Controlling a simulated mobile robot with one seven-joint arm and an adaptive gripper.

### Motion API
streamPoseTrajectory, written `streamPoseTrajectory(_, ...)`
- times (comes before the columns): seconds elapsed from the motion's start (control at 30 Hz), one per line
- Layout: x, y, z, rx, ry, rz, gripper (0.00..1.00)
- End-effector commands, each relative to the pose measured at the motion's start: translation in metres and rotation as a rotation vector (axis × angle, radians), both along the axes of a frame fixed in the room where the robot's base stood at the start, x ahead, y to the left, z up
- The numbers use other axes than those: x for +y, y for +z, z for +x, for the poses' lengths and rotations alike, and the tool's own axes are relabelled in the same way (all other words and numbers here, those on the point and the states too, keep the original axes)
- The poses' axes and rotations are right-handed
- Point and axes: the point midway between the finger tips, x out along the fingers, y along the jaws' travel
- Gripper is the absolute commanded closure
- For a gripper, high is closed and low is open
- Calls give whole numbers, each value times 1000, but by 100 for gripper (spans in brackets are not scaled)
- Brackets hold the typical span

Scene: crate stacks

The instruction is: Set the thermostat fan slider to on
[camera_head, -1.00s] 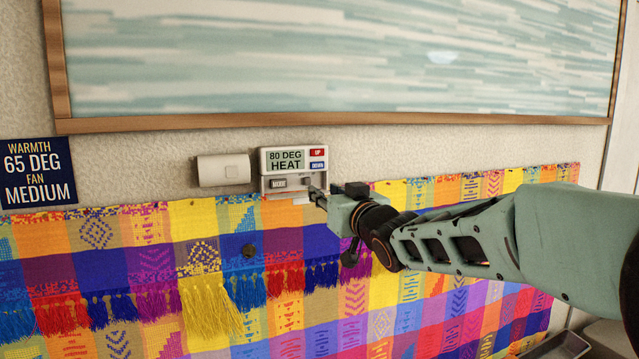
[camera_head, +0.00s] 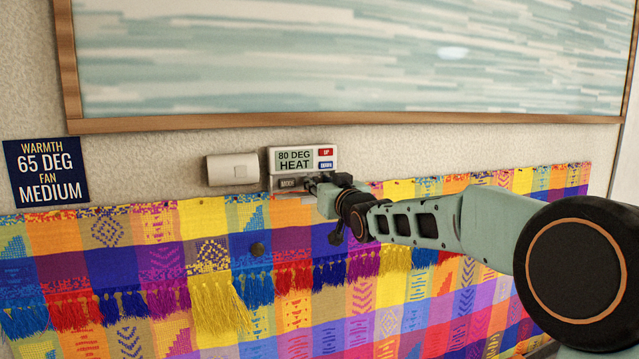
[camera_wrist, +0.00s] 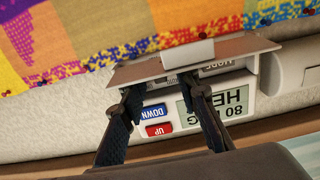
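The white thermostat (camera_head: 330,153) is on the wall and its display reads 80 DEG HEAT. It has a red UP button, a blue DOWN button and a MODE button (camera_head: 287,183) at lower left.
A white cylinder (camera_head: 232,169) is mounted left of the thermostat. A dark blue sign (camera_head: 45,171) reads WARMTH 65 DEG FAN MEDIUM. A wood-framed picture (camera_head: 340,122) hangs above, and a colourful tasselled textile (camera_head: 150,250) hangs below.

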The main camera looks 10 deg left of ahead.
Motion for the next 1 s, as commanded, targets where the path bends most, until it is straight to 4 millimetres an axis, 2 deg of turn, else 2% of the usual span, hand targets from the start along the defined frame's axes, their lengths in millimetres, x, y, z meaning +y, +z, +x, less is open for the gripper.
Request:
streamPoseTrajectory(0.1, 0, 0, 0, 0, 0, 0, 71)
streamPoseTrajectory(0.37, 0, 0, 0, 0, 0, 0, 100)
streamPoseTrajectory(1.0, -4, 0, 3, 1, 0, 1, 100)
